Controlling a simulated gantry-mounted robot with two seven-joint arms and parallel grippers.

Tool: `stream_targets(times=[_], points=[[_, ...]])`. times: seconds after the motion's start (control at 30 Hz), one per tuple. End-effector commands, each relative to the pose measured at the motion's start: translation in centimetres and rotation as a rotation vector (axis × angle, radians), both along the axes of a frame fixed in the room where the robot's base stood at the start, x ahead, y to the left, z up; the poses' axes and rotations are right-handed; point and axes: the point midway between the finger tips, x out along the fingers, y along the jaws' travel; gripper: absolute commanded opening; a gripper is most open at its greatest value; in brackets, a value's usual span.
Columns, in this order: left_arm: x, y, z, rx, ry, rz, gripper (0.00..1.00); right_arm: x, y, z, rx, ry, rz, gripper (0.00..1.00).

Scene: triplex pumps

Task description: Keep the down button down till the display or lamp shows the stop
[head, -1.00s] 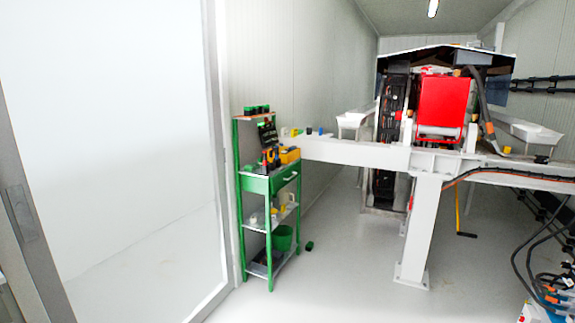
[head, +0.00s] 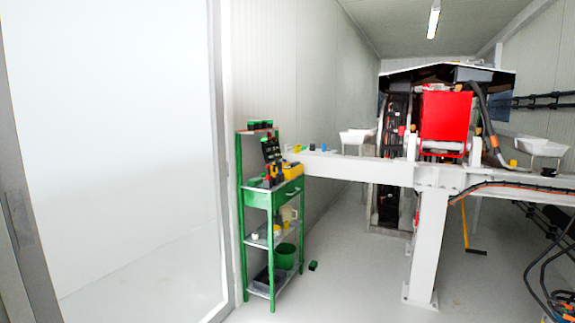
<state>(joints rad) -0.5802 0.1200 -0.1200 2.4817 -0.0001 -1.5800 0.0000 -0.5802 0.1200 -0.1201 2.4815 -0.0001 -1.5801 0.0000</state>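No down button, display or lamp can be made out for certain in the head view. A small dark panel (head: 270,150) stands tilted on the upper part of a green shelf cart (head: 273,198); its details are too small to read. Neither of my grippers shows in the head view, so their state is hidden.
A white beam frame (head: 360,168) on a post (head: 428,245) crosses the right half, with a red machine block (head: 446,115) behind it. A glass door (head: 130,160) fills the left. Dark hoses (head: 555,270) hang at lower right.

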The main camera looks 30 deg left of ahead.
Motion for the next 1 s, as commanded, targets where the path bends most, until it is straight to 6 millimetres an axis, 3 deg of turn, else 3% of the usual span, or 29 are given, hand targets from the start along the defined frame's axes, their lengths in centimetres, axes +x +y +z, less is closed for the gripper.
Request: stream_targets(times=[0.1,0.37,1.0], points=[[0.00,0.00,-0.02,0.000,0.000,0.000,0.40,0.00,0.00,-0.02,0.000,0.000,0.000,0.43],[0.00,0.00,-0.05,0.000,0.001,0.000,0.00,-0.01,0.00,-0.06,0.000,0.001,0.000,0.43],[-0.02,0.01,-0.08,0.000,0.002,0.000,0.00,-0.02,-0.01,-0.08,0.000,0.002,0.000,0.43]])
